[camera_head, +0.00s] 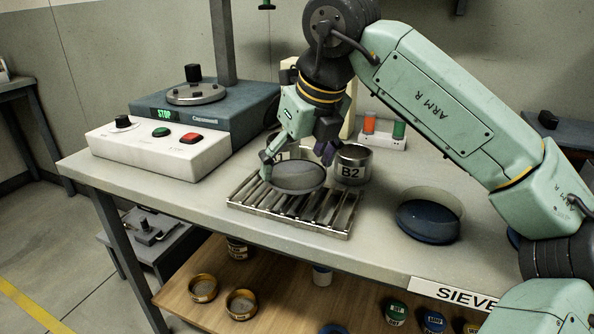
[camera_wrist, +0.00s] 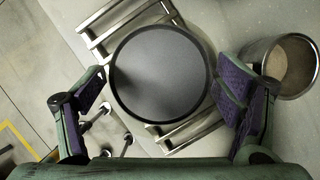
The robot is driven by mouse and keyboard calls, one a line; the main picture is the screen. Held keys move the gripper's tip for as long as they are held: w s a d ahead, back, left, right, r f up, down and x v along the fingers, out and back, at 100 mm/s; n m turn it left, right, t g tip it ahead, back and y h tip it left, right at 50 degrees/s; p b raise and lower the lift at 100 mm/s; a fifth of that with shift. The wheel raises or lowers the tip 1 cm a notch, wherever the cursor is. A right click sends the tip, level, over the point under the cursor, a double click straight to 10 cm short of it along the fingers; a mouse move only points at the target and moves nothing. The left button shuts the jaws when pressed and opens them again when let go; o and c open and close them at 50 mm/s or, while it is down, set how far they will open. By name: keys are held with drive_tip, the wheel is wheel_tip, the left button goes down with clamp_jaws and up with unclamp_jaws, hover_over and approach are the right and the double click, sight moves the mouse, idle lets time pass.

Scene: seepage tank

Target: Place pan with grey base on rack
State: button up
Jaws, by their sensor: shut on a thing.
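The pan with the grey base (camera_head: 297,178) is a round, shallow dark-rimmed dish over the back part of the slatted metal rack (camera_head: 340,222). In the wrist view the pan (camera_wrist: 160,75) lies between the fingers, with rack bars (camera_wrist: 188,137) showing past its edge. My gripper (camera_head: 296,163) is shut on the pan, one finger on each side; its fingers also show in the wrist view (camera_wrist: 160,90). The pan looks about level. I cannot tell whether its underside touches the rack bars.
A metal can marked B2 (camera_head: 351,166) stands close behind the rack at right. A blue-based pan (camera_head: 428,222) sits on the table to the right. A white control box with buttons (camera_head: 158,148) stands at left. The table's front edge runs close to the rack.

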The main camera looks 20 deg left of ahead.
drive_tip(key=shift+f, duration=1.15)
drive_tip(key=shift+f, duration=0.25)
drive_tip(key=o, duration=1.2)
drive_tip(key=shift+r, duration=0.1)
drive_tip(key=shift+r, duration=0.2)
drive_tip(key=v, duration=1.2)
drive_tip(key=shift+p, duration=0.3)
